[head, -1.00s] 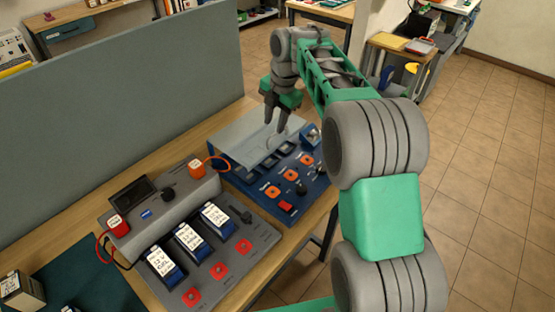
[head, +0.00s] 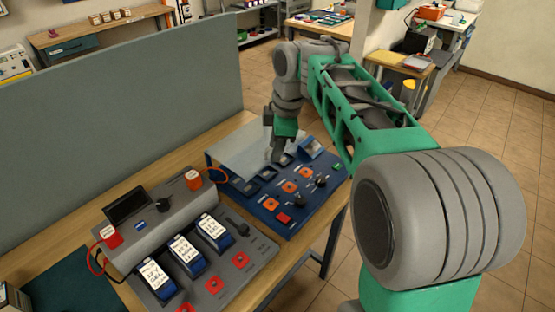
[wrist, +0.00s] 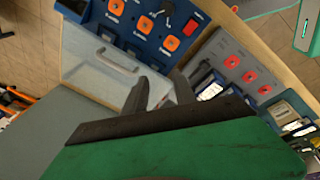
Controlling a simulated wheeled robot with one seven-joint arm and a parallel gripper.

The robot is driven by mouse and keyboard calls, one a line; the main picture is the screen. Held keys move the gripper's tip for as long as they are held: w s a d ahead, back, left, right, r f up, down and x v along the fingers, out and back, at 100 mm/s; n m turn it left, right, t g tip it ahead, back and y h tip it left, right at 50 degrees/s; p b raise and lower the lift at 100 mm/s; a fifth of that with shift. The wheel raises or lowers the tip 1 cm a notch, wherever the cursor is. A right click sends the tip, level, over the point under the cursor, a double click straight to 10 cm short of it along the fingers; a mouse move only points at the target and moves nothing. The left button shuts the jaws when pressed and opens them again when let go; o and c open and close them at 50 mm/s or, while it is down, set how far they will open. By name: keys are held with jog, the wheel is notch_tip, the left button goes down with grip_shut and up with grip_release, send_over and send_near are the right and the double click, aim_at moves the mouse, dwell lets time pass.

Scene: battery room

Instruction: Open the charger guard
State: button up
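The blue charger (head: 268,206) stands on the far part of the wooden bench, with orange buttons and dark knobs on its sloped front. Its clear, pale guard (head: 228,152) spans the rear of the charger. In the wrist view the guard (wrist: 82,66) shows a light bar handle (wrist: 116,62). The dark bays lie along its front edge; I cannot tell how far the guard is lifted. My gripper (head: 276,158) is over the guard's front part, pointing down. In the wrist view its two dark fingers (wrist: 160,82) stand apart, beside the handle and not around it.
A grey charger (head: 150,235) with several labelled batteries and red buttons stands nearer on the bench. A grey partition (head: 120,120) runs behind the bench. The floor (head: 500,150) to the right is open.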

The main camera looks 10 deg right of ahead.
jog(key=shift+s+a+f+m, duration=0.1)
jog(key=shift+s+f+m, duration=0.2)
jog(key=shift+s+m, duration=0.3)
jog(key=shift+s+a+f+m, duration=0.1)
jog(key=shift+s+f+m, duration=0.2)
jog(key=shift+s+m, duration=0.25)
